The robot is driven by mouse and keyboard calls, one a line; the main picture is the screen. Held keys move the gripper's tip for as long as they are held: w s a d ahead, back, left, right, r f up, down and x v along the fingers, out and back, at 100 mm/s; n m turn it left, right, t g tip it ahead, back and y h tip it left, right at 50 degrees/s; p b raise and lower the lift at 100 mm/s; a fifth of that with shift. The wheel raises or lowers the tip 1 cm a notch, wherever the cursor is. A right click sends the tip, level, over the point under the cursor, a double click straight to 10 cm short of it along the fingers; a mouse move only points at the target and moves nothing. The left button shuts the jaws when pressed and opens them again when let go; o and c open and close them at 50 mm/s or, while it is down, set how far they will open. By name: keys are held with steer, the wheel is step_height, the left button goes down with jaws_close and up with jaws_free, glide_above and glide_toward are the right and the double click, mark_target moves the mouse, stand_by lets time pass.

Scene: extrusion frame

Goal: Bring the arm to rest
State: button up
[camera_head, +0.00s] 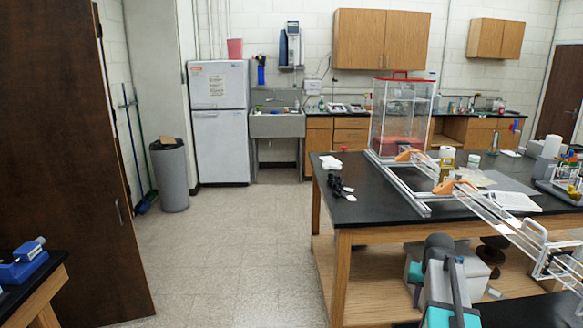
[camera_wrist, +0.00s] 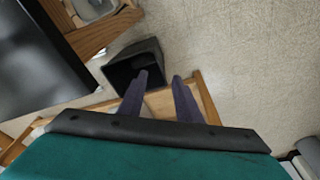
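My gripper (camera_wrist: 160,82) shows in the wrist view as two dark purple-grey fingers. They stand apart with nothing between them, so it is open and empty. Below it are a dark open bin (camera_wrist: 149,50), a wooden edge and the floor. In the head view, my arm (camera_head: 440,285), grey and teal, is at the bottom right, in front of the black-topped table (camera_head: 360,206). I cannot make out the fingers in the head view. The metal extrusion frame (camera_head: 402,189) lies on that table, with orange brackets on it.
A clear case (camera_head: 402,120) with a red top stands on the table. To the left are open floor (camera_head: 235,240), a grey bin (camera_head: 172,180), a white fridge (camera_head: 220,135) and a brown door (camera_head: 65,150). A dark tabletop (camera_wrist: 40,60) is at left in the wrist view.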

steer(key=s+a+f+n+g+y, duration=0.1)
steer(key=s+a+f+n, duration=0.3)
steer(key=a+f, duration=0.9)
steer(key=s+a+f+n+g, duration=0.15)
steer(key=s+a+f, duration=0.6)
steer(key=a, duration=0.85)
steer(key=s+f+g, duration=0.2)
steer(key=s+f, duration=0.8)
steer(key=s, duration=0.2)
steer(key=s+f+g, duration=0.3)
steer(key=s+f, duration=0.6)
steer(key=s, duration=0.4)
steer(key=shift+f+b, duration=0.35)
